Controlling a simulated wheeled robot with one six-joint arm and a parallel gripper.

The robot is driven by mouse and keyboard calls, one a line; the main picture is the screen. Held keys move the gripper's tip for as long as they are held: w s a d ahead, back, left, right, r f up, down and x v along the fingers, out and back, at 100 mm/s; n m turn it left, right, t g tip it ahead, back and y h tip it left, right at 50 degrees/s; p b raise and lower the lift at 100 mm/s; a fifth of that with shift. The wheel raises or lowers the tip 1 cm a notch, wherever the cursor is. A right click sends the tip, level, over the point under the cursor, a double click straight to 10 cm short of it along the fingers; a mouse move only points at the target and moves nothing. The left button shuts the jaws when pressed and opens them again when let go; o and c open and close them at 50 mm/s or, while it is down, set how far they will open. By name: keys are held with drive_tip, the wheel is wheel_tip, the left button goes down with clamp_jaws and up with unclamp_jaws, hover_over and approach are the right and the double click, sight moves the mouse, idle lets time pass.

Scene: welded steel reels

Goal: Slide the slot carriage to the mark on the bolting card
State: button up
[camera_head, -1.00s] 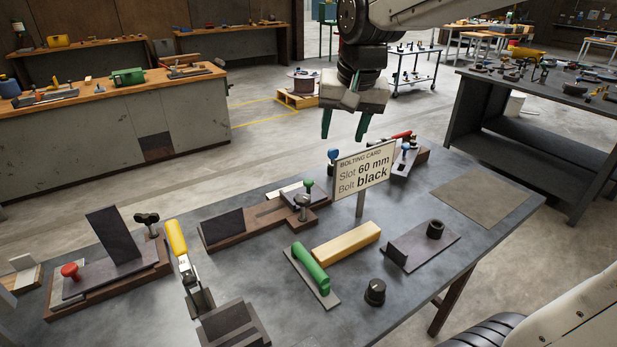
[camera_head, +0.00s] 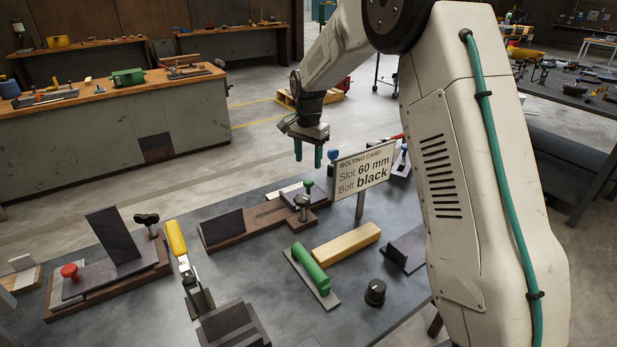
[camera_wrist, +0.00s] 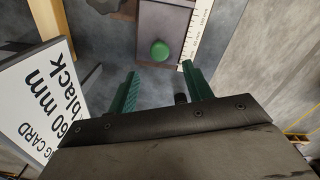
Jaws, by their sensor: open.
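The bolting card (camera_head: 363,172) stands upright on a post and reads "Slot 60 mm, Bolt black"; it also shows at the left of the wrist view (camera_wrist: 35,95). The slot carriage (camera_wrist: 165,22) is a grey plate with a round green knob (camera_wrist: 160,50). In the head view the green knob (camera_head: 308,184) is at the far end of the brown slotted base (camera_head: 225,234). A white millimetre scale (camera_wrist: 198,28) runs beside the carriage. My gripper (camera_head: 308,153) is open and empty above the knob, apart from it; in the wrist view its green fingers (camera_wrist: 158,76) point toward the knob.
A dark clamp knob (camera_head: 302,200) stands close in front of the green knob. A blue knob (camera_head: 333,154) is beside my gripper.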

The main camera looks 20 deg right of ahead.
sight(309, 181)
wheel_tip(309, 181, down, 7)
drive_tip(key=shift+f, duration=0.1)
idle(0.3)
